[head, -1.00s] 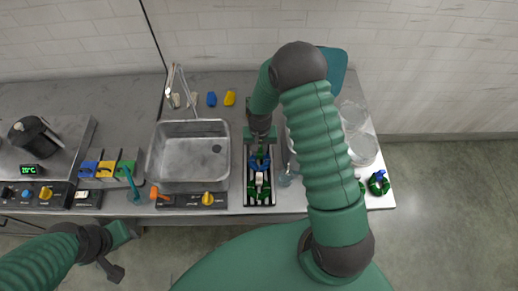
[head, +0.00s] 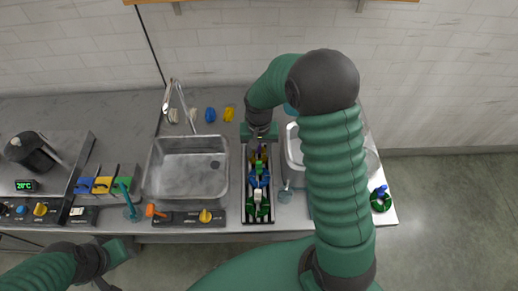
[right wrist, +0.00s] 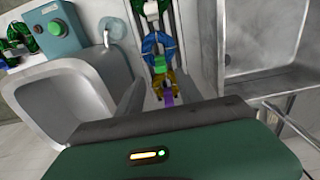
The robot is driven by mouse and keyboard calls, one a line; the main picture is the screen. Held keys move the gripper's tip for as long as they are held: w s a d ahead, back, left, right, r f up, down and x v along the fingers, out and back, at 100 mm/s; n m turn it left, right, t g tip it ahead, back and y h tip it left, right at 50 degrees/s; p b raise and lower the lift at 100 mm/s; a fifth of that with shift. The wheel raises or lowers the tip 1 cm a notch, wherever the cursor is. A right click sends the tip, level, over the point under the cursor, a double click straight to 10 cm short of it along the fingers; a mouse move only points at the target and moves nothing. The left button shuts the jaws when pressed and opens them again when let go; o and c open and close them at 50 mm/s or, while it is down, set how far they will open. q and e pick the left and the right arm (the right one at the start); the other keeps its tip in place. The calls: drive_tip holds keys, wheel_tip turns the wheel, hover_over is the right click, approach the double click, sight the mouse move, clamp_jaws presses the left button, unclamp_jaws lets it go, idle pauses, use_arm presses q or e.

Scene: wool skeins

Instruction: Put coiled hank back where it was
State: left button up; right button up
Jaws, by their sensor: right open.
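A long black tray (head: 245,196) stands right of the sink and holds several coiled hanks in a row. A yellow hank (right wrist: 161,82) with a purple band (right wrist: 168,99) lies at its far end. A blue hank (right wrist: 150,45) with a green band (right wrist: 160,63) lies beside it, and a green hank (head: 265,210) is at the near end. My right gripper (head: 260,134) is open and empty just beyond the tray's far end. Another green hank (head: 379,203) with a blue band sits at the right counter end.
The sink (head: 188,180) with its faucet (head: 178,98) is left of the tray. A pale basin (head: 292,150) stands right of it, partly behind my right arm. A blue piece (head: 210,114) and a yellow piece (head: 229,114) lie at the back. A green-grey button box (right wrist: 60,28) shows in the wrist view.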

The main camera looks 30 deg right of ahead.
drive_tip(key=s+a+r+n+t, duration=0.1)
drive_tip(key=s+a+r+n, duration=0.1)
drive_tip(key=s+a+n, duration=0.1)
drive_tip(key=s+a+r+n+t+b, duration=0.1)
drive_tip(key=s+a+r+n, duration=0.2)
drive_tip(key=s+a, duration=0.3)
drive_tip(key=shift+s+r+t, duration=0.15)
drive_tip(key=shift+s+t, duration=0.15)
drive_tip(key=shift+s, duration=0.75)
drive_tip(key=shift+w+d, duration=0.1)
